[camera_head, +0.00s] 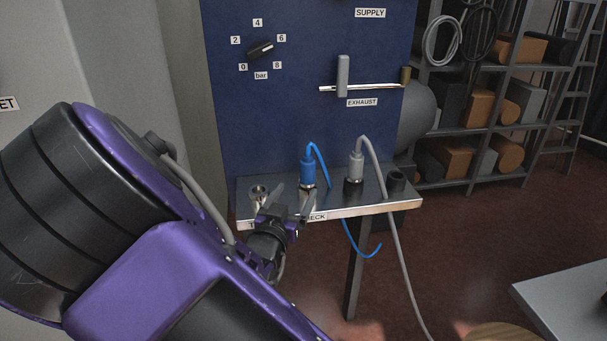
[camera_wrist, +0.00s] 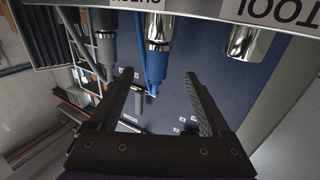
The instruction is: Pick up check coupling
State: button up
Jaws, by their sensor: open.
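The blue coupling (camera_head: 307,170) stands upright in a metal socket (camera_head: 308,186) on the shelf, above a partly hidden label ending in "ECK" (camera_head: 318,217). A blue hose loops from its top. In the wrist view the blue coupling (camera_wrist: 156,62) hangs inverted below its shiny socket (camera_wrist: 159,28). My gripper (camera_head: 291,197) is open and empty, at the shelf's front edge, just left of and in front of the coupling. In the wrist view its fingertips (camera_wrist: 159,76) are spread to either side of the coupling's line; I cannot tell the depth between them.
A grey coupling (camera_head: 355,162) with a grey hose stands right of the blue one. The blue panel (camera_head: 290,110) with dial and exhaust lever (camera_head: 343,78) rises behind the shelf (camera_head: 375,205).

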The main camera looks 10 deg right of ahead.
aim_at(305, 179)
jog(key=x, duration=0.4)
jog(key=b+x, duration=0.1)
jog(key=x, duration=0.4)
jog(key=shift+d+f, duration=0.15)
jog(key=shift+d, duration=0.1)
grip_shut()
